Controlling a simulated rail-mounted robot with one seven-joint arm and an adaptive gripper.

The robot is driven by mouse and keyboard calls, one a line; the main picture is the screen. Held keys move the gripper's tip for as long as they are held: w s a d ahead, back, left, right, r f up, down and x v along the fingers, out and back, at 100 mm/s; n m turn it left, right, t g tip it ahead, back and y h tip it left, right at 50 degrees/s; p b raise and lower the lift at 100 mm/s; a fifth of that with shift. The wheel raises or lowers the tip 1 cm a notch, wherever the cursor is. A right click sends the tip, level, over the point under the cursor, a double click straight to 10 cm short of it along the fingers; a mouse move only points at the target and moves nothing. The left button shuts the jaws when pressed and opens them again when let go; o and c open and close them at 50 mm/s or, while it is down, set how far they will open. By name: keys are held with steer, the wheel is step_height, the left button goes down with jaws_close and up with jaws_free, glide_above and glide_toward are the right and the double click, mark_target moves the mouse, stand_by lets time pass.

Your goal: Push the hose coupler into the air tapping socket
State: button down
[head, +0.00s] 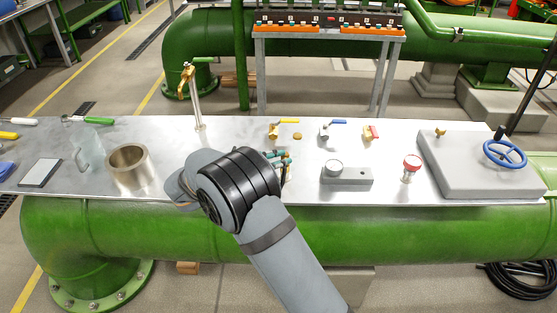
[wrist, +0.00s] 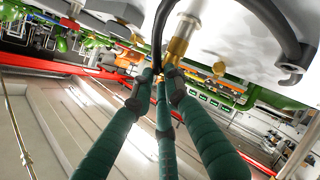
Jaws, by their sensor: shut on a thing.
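My gripper (head: 284,160) is over the middle of the metal bench in the head view, with the arm reaching in from the front. In the wrist view its teal fingers (wrist: 163,75) are closed together at the lower end of a brass fitting (wrist: 182,40), which looks like the hose coupler. A black hose (wrist: 158,35) runs beside this fitting. The head view does not show the held part clearly. I cannot tell which fitting is the air tapping socket, or whether the coupler touches it.
A gauge block (head: 347,175), a red knob (head: 412,163) and a grey case (head: 470,165) are to the right. A brass cup (head: 128,168) and a tap (head: 192,85) are left.

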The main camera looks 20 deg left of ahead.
steer(key=c, duration=1.6)
jaws_free()
steer(key=shift+c, duration=0.2)
steer(key=v, duration=1.2)
steer(key=x, duration=1.2)
steer(key=shift+r, duration=0.2)
